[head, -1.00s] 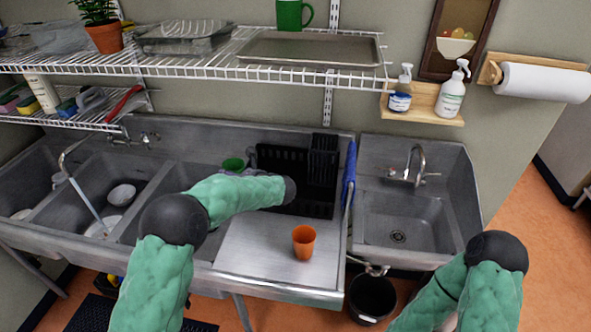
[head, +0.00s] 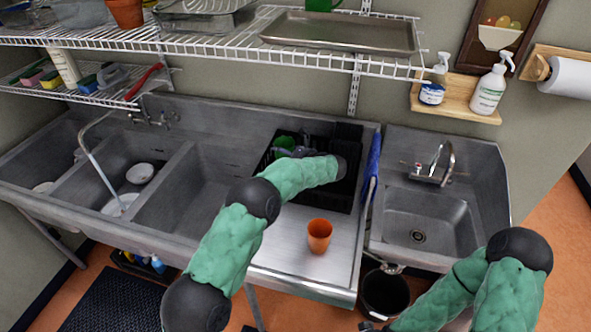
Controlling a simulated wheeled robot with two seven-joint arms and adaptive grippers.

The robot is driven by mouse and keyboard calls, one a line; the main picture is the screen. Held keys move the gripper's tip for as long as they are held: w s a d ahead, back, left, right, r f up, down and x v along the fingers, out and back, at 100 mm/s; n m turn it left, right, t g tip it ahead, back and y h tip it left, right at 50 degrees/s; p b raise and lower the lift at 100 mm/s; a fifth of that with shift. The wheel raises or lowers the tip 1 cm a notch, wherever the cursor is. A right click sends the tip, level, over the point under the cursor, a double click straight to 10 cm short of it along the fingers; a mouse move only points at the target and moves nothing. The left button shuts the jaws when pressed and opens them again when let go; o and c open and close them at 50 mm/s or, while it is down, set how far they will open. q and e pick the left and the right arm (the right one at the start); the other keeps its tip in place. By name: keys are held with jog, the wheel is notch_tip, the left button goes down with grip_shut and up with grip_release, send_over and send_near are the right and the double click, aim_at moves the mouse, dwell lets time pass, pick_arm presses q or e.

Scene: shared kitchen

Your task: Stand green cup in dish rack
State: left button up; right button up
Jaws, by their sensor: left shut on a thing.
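The green cup (head: 283,143) is at the left back part of the black dish rack (head: 343,196) on the drainboard. My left gripper (head: 292,152) is shut on the cup, and my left forearm and wrist hide part of the rack. The cup is over or inside the rack's left side; I cannot tell whether it touches the rack floor. My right arm is low at the bottom right, and only a dark bit of my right gripper (head: 372,327) shows at the bottom edge.
An orange cup (head: 319,236) stands on the drainboard (head: 285,245) in front of the rack. A blue cloth (head: 373,160) hangs at the right edge. A wire shelf (head: 220,48) with a metal tray (head: 340,32) is above. Sink basins lie on both sides.

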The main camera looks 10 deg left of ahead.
pick_arm(q)
jog(key=w+d+f, duration=0.1)
jog(key=f, duration=0.2)
jog(key=w+d+f+b, duration=0.1)
jog(key=shift+w+d+f, duration=0.35)
jog(key=shift+f, duration=0.05)
jog(key=shift+f+b, duration=0.3)
jog(key=shift+f, duration=1.1)
jog(key=shift+f, duration=0.15)
jog(key=o, duration=1)
jog(key=shift+o, duration=0.2)
jog(key=shift+s+d+r, duration=0.15)
jog(key=shift+d+r, duration=0.1)
jog(key=shift+r, duration=0.1)
jog(key=shift+p+v, duration=0.6)
jog(key=shift+v, duration=2.8)
